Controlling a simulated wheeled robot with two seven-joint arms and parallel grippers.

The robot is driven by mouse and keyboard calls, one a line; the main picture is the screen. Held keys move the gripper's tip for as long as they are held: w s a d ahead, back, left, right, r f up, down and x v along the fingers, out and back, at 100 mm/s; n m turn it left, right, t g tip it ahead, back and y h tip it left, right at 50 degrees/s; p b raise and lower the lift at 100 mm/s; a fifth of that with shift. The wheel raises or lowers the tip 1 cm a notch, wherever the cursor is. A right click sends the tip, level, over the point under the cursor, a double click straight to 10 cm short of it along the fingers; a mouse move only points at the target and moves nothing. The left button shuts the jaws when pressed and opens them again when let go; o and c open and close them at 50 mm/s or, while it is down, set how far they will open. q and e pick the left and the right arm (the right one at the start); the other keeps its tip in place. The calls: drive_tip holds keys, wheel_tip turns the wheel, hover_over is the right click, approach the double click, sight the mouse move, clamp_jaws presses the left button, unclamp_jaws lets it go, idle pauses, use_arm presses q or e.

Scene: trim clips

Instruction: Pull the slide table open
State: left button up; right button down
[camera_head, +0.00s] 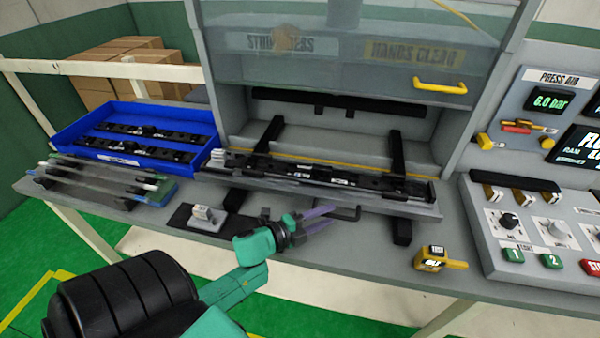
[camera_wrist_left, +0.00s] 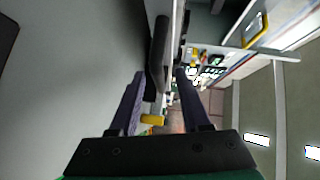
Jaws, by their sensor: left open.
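The slide table (camera_head: 425,207) is a grey plate carrying a long black trim part (camera_head: 330,178). It lies across two dark rails (camera_head: 397,150), in front of the press opening, with rail lengths showing behind it. A dark bar handle (camera_head: 347,212) sticks out from its front edge. My left gripper (camera_head: 328,217) is open at the handle's left end, its purple fingers pointing right. In the left wrist view the dark handle (camera_wrist_left: 157,55) lies between the spread fingers of the gripper (camera_wrist_left: 162,85), nearer the left one; contact cannot be told. My right gripper is out of view.
A blue tray (camera_head: 205,158) with trim parts stands at left, beside long strips (camera_head: 100,178). A small device on a dark pad (camera_head: 205,215) is left of my gripper. A yellow-black device (camera_head: 437,258) and control panel (camera_head: 530,220) are at right. The press's clear guard (camera_head: 350,65) is raised.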

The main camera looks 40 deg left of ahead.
use_arm(q)
drive_tip(key=b+v, duration=0.1)
drive_tip(key=v, duration=1)
drive_tip(key=shift+s+b, duration=0.25)
drive_tip(key=shift+b, duration=0.1)
drive_tip(key=shift+s+a+r, duration=0.15)
drive_tip(key=shift+s, duration=0.05)
